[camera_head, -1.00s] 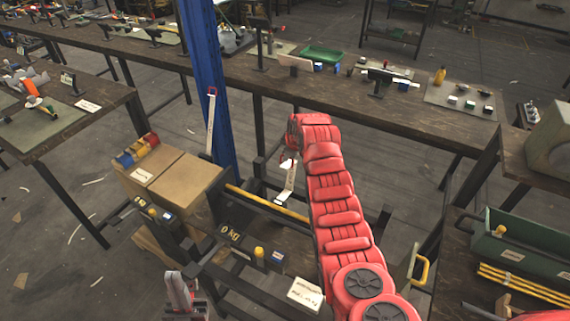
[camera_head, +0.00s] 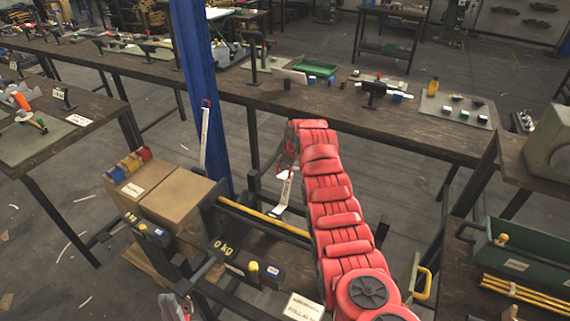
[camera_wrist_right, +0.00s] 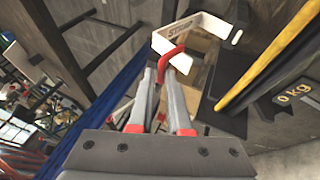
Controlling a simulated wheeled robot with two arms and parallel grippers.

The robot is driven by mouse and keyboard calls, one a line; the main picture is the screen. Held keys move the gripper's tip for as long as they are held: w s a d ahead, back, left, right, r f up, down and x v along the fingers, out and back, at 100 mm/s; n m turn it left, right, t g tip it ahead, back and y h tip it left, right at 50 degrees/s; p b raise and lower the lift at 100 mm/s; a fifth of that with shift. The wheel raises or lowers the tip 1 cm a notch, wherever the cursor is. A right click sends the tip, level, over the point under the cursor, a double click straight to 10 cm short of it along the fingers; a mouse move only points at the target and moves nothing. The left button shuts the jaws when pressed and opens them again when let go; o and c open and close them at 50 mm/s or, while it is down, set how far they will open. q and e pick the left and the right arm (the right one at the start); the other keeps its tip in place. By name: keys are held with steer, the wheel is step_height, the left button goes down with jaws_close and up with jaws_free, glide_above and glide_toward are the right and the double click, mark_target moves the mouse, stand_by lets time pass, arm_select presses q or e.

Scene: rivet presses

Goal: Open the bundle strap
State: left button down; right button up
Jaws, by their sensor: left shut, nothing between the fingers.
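A white strap with lettering shows in the right wrist view (camera_wrist_right: 188,36), with a bent shape and a red loop handle (camera_wrist_right: 166,60). In the head view a white strap piece (camera_head: 285,192) stands below my right gripper (camera_head: 286,172). A similar white piece with a red tip (camera_head: 205,140) stands upright by the blue post. In the right wrist view the red handle sits between the fingertips of my right gripper (camera_wrist_right: 160,76), which look closed on it. My left gripper (camera_head: 173,304) is shut and empty at the bottom, beside the scale frame.
Cardboard boxes (camera_head: 178,202) stand left of the blue post (camera_head: 205,80). A yellow bar (camera_head: 262,220) runs across the dark frame, above a display reading 0 kg (camera_head: 223,247). A long workbench (camera_head: 330,100) crosses behind. A green bin (camera_head: 525,258) stands at right.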

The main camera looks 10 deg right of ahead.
steer(key=o, duration=0.4)
steer(key=shift+w+d+r, duration=0.3)
steer(key=shift+d+r, duration=0.05)
steer(key=shift+r, duration=0.05)
steer(key=shift+o, duration=0.2)
steer(key=shift+s+f, duration=0.1)
steer(key=shift+f, duration=0.05)
steer(key=shift+s+a, duration=0.1)
steer(key=shift+a, duration=0.05)
steer(key=p+v, duration=0.1)
steer(key=v, duration=1.6)
steer(key=shift+s, duration=0.1)
